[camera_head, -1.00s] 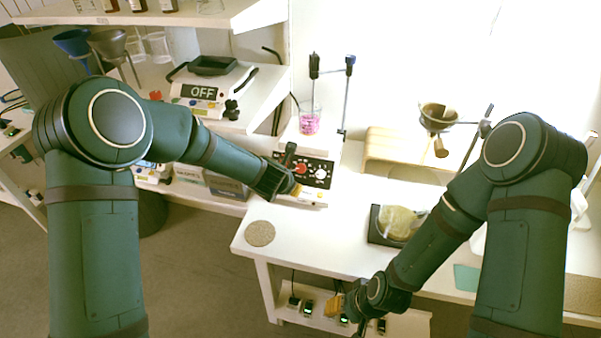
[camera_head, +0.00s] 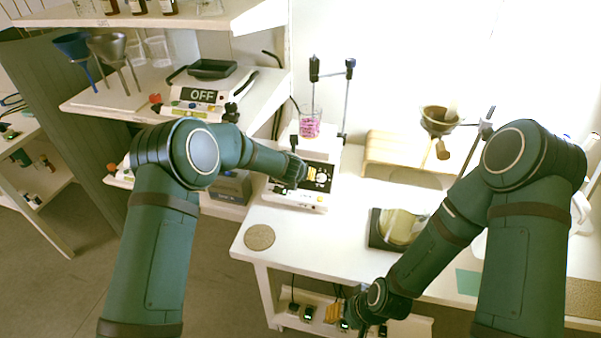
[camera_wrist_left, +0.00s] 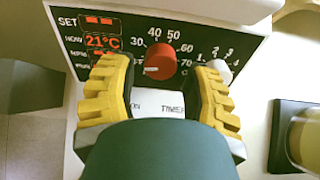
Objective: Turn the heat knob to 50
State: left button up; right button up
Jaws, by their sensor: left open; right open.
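The heat knob (camera_wrist_left: 160,60) is red and sits on the black panel in the left wrist view, below the numbers 40 and 50. Its pale mark is at its lower left, away from the 50. My left gripper (camera_wrist_left: 159,72) is open, with one yellow-padded finger on each side of the knob. I cannot tell whether the pads touch it. In the head view my left gripper (camera_head: 296,172) is in front of the hotplate (camera_head: 292,196) and hides the red knob. My right gripper (camera_head: 336,311) is open and empty, low by the table's front edge.
A white knob (camera_wrist_left: 220,70) is close beside the right finger. A beaker of pink contents (camera_head: 310,124) stands on the hotplate, near a stand with rods (camera_head: 346,95). A cork disc (camera_head: 259,237) and a dark tray with a glass vessel (camera_head: 400,226) are nearby.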

pick_arm(q)
jog(key=shift+x, duration=1.1)
grip_shut()
